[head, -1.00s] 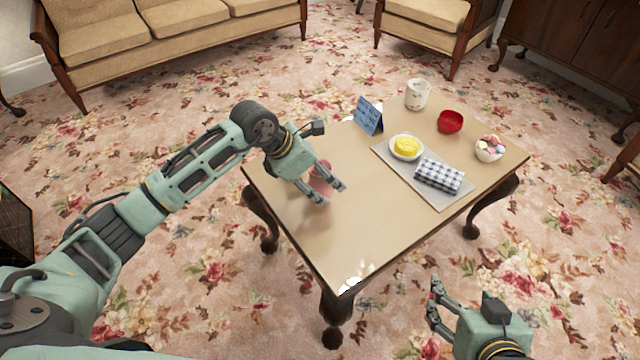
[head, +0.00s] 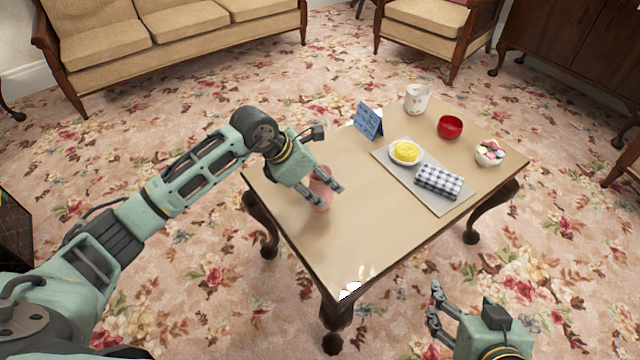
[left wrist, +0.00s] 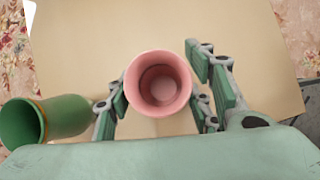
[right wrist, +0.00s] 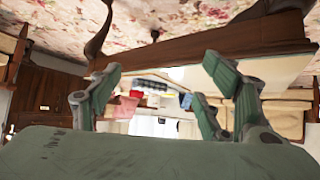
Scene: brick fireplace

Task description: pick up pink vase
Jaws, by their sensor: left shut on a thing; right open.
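The pink vase (head: 320,194) is at the left part of the table (head: 330,245), partly hidden by my fingers in the head view. My left gripper (head: 322,190) is shut on it. In the left wrist view I look into the open mouth of the vase (left wrist: 158,84), with a finger on each side of it. I cannot tell whether its base touches the table. My right gripper (head: 436,302) is open and empty, low beside the table's front right side. Its spread fingers also show in the right wrist view (right wrist: 165,85).
A grey tray (head: 455,203) carries a checked cloth (head: 438,181) and a plate with something yellow (head: 405,152). A blue card (head: 368,121), white cup (head: 417,99), red bowl (head: 450,126) and filled bowl (head: 489,153) stand behind.

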